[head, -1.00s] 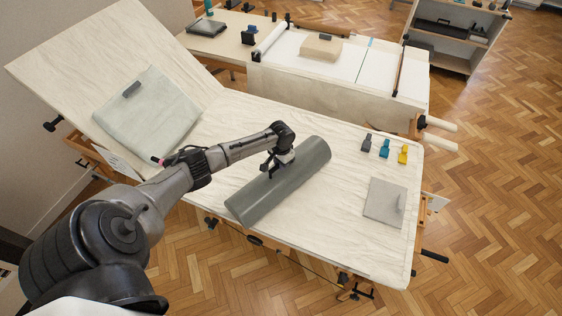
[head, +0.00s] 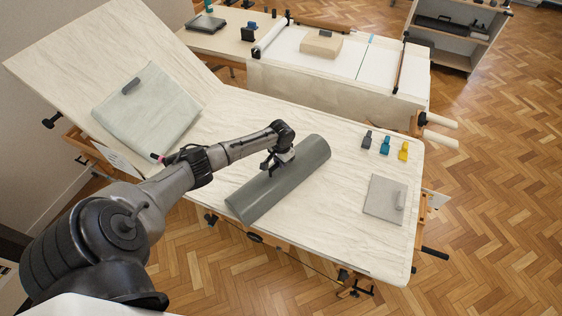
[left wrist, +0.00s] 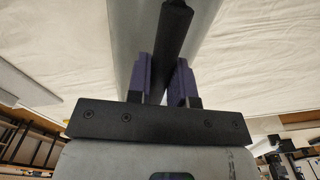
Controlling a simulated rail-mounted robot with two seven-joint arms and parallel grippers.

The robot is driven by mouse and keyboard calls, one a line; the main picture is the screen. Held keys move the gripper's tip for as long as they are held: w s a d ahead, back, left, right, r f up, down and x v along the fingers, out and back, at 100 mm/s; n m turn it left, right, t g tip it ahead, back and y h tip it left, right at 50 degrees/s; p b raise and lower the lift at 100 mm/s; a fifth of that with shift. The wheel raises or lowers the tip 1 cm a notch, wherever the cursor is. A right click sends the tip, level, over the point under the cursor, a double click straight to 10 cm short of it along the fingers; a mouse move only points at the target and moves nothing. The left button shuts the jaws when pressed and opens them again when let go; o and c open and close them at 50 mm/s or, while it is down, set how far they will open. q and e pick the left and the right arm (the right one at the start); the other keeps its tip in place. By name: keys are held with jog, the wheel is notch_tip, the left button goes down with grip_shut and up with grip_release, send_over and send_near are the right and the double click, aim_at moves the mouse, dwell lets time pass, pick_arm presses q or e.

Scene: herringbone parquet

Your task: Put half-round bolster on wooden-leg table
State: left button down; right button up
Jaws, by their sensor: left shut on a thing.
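The half-round bolster (head: 285,182) is a long grey-green piece. It lies at a slant on the cream-topped table with wooden framing (head: 335,225), near its front edge. My left gripper (head: 272,164) is over the bolster's middle from above. In the left wrist view, the purple-padded fingers of my left gripper (left wrist: 166,82) are shut on a dark handle bar on the bolster (left wrist: 128,40). I cannot tell whether the bolster touches the tabletop or is slightly raised. My right gripper is not in view.
A pale cushion (head: 147,110) with a handle leans on the raised left section. Three small clip-like items (head: 384,145) and a grey flat pad (head: 385,198) sit at the right. A white-topped bench (head: 335,58) and another table (head: 215,44) stand behind. The tabletop right of the bolster is partly clear.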

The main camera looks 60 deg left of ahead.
pick_arm(q)
jog(key=shift+w+f, duration=0.1)
jog(key=c, duration=1.1)
grip_release()
jog(key=shift+a, duration=0.1)
jog(key=shift+c, duration=0.2)
jog(key=o, duration=0.3)
jog(key=shift+f, duration=0.2)
jog(key=shift+o, duration=1.2)
jog(key=shift+r, duration=0.1)
notch_tip(320, 180, up, 14)
jog(key=p, duration=0.1)
